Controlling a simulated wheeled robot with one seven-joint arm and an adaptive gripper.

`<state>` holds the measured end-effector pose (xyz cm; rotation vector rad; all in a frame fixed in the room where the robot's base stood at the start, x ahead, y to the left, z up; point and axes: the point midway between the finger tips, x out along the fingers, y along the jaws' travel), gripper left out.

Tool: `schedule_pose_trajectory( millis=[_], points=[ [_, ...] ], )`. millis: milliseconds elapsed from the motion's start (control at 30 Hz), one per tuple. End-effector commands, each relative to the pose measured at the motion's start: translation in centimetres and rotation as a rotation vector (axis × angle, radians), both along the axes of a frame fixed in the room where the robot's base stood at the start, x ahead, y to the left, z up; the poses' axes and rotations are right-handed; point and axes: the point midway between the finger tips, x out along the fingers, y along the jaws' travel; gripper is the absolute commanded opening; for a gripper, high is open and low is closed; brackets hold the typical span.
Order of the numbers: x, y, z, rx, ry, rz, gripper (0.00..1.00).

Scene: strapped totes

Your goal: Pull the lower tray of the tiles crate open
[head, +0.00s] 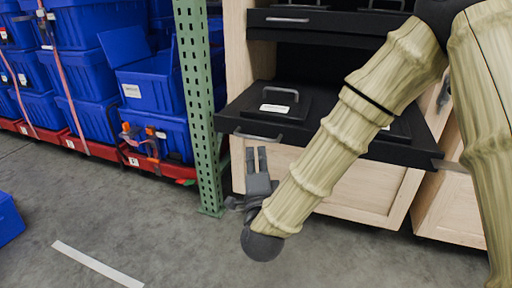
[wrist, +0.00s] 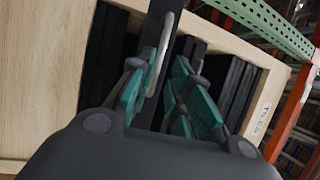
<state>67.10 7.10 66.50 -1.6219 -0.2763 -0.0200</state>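The tiles crate is a pale wooden cabinet (head: 235,55) with black trays; in the wrist view its side (wrist: 40,75) carries a "TILES" label (wrist: 262,117). The lower tray (head: 228,124) juts out of the crate front, and its grey bar handle (head: 258,137) is on its front. My gripper (head: 256,151) is just below that handle, fingers pointing up at it. In the wrist view the handle (wrist: 164,45) lies ahead, between the lines of my spread teal-padded fingers (wrist: 156,88). The fingers look open; contact cannot be told.
An upper black tray (head: 300,20) with a handle sits above. A lidded black box (head: 275,104) stands on the lower tray. A green perforated post (head: 198,100) stands close left. Blue totes (head: 150,85) on red dollies are farther left.

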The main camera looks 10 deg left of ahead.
Motion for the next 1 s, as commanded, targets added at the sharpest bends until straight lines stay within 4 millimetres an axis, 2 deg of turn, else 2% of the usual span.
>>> schedule_pose_trajectory(
  millis=[100,300,667,767,867,967,1000],
  points=[
    [-1.7,-0.3,-0.4,0.000,0.002,0.001,0.19],
    [-3.3,-0.5,-0.6,0.001,0.001,0.001,0.19],
    [-3.6,-0.6,-0.7,0.000,0.000,0.000,0.19],
    [-3.5,-0.7,-1.3,-0.015,0.013,0.001,0.19],
    [-3.3,-1.3,-3.7,-0.076,0.063,0.005,0.19],
    [-3.3,-2.5,-8.1,-0.187,0.151,0.020,0.19],
    [-3.4,-3.1,-10.2,-0.243,0.194,0.031,0.19]
  ],
)
